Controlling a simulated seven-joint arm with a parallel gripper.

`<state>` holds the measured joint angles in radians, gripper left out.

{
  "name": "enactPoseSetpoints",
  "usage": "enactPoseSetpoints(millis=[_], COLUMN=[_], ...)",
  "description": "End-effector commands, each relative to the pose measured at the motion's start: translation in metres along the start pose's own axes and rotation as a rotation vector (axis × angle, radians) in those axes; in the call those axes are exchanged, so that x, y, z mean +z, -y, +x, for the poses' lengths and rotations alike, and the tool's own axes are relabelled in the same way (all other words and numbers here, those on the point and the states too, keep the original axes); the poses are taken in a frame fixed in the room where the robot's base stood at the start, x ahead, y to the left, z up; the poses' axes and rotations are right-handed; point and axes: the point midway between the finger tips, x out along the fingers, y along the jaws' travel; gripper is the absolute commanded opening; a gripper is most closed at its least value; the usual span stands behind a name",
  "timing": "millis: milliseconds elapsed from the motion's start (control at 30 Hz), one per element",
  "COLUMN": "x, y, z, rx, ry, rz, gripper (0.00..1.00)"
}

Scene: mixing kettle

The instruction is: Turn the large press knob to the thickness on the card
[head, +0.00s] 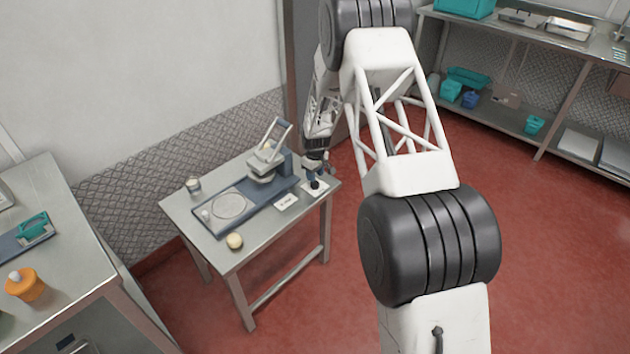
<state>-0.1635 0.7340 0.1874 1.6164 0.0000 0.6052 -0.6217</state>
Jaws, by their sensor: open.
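The press (265,165) stands at the back of a small steel table, on a blue-grey base, with its lever frame raised. A small white card (287,202) with dark marks lies at the table's front; the marks are too small to read. A dark knob-like piece (315,185) sits on a pale plate at the table's right end; I cannot tell its setting. My gripper (316,174) points down just above this dark piece, open. I cannot tell whether the fingers are around it or touching it. No other knob can be made out clearly.
A round disc (230,206) lies on the base's left part. A pale dough ball (235,241) sits at the table's front edge, and a small cup (193,185) at the back left. A steel counter (75,255) with an orange pot (24,285) stands left.

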Motion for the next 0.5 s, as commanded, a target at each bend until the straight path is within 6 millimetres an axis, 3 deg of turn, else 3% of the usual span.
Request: enactPoseSetpoints(millis=[200, 500], x=[0.000, 0.000], y=[0.000, 0.000], z=[0.023, 0.035], rx=[0.000, 0.001], ry=[0.000, -0.001], rz=[0.000, 0.000], gripper=[0.40, 0.40])
